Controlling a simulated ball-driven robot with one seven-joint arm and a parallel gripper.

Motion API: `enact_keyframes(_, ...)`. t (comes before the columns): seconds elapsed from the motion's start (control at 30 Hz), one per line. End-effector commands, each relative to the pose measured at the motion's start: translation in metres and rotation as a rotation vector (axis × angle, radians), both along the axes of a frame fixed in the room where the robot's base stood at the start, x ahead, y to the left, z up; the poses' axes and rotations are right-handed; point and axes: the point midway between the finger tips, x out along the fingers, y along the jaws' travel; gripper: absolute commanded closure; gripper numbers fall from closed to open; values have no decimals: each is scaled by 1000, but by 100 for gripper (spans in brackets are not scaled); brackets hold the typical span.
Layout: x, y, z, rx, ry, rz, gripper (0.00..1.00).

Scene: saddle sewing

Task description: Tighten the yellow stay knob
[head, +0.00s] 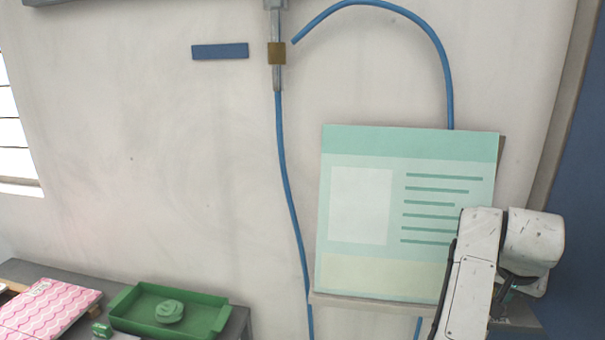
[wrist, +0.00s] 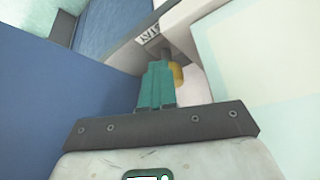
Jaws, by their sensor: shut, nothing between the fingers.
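In the wrist view, the teal fingers of my gripper (wrist: 157,68) are shut together and empty. A yellow knob (wrist: 179,73) shows just to the right of the fingertips, partly hidden behind them. A grey stem or post (wrist: 167,52) stands just beyond the fingertips, below a pale panel edge with a small printed label (wrist: 149,37). I cannot tell whether the fingers touch the knob. In the head view, neither the knob nor my fingers can be made out.
In the head view, a green-and-cream board (head: 360,205) stands beside my arm. A blue hose (head: 283,165) runs down the wall. A green tray (head: 215,318) and a pink patterned item (head: 50,312) lie on a grey table at lower left. A blue surface (wrist: 60,110) is close on the left in the wrist view.

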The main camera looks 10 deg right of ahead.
Motion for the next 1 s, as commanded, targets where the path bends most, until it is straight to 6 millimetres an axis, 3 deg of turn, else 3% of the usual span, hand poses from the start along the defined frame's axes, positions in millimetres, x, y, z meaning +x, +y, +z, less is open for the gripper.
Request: enact_keyframes(1.0,12,12,1,0,2,0,100)
